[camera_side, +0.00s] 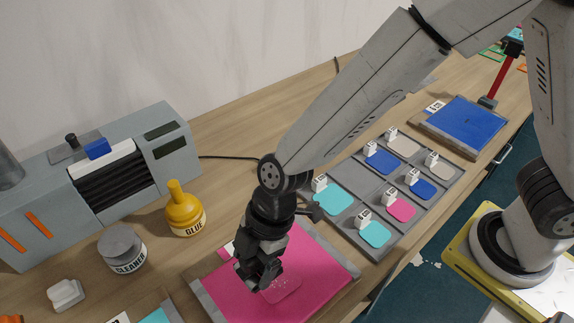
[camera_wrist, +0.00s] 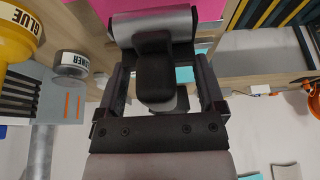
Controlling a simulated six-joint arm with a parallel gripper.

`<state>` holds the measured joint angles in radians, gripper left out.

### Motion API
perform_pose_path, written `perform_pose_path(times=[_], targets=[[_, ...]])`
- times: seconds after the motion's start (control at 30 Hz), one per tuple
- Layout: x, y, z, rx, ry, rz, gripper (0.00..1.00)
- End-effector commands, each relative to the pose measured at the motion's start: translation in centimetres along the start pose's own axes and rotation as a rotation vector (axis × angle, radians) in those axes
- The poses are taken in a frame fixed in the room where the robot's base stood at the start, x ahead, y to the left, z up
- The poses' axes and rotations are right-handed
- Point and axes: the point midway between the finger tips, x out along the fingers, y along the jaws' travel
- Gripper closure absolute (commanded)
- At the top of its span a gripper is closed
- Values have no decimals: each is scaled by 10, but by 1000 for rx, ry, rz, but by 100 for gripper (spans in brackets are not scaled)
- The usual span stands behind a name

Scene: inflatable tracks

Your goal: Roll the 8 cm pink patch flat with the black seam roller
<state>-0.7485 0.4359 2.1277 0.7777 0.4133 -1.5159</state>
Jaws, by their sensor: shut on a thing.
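A large pink sheet (camera_side: 312,262) lies on a board at the front centre of the side view. A small pink patch (camera_side: 284,289) lies on it, with white specks near its edge. My gripper (camera_side: 259,277) points down just left of the patch, low over the sheet. In the wrist view my gripper (camera_wrist: 160,82) is shut on the black seam roller (camera_wrist: 154,58), whose wide grey cylinder (camera_wrist: 153,22) lies across the far end. The fingers hide most of the roller in the side view, so I cannot tell whether it touches the sheet.
A yellow glue bottle (camera_side: 185,210), a cleaner jar (camera_side: 122,250) and a grey machine (camera_side: 90,185) stand to the left. A grey tray (camera_side: 355,195) with several coloured patches and labels lies behind the pink sheet. A blue sheet (camera_side: 467,124) is at the far right.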

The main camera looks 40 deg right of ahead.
Motion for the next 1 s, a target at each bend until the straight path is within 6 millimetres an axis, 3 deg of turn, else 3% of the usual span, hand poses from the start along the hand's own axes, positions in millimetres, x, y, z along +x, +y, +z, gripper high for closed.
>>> perform_pose_path(times=[0.67, 0.73, 0.77, 0.8, 1.0], targets=[[56, 0, 24, 1, -1, -1, 67], [69, 0, 29, 2, -3, -2, 67], [67, 1, 32, 2, -1, 0, 68], [64, 1, 34, 2, 1, 1, 77], [57, -1, 52, 1, 0, 1, 76]])
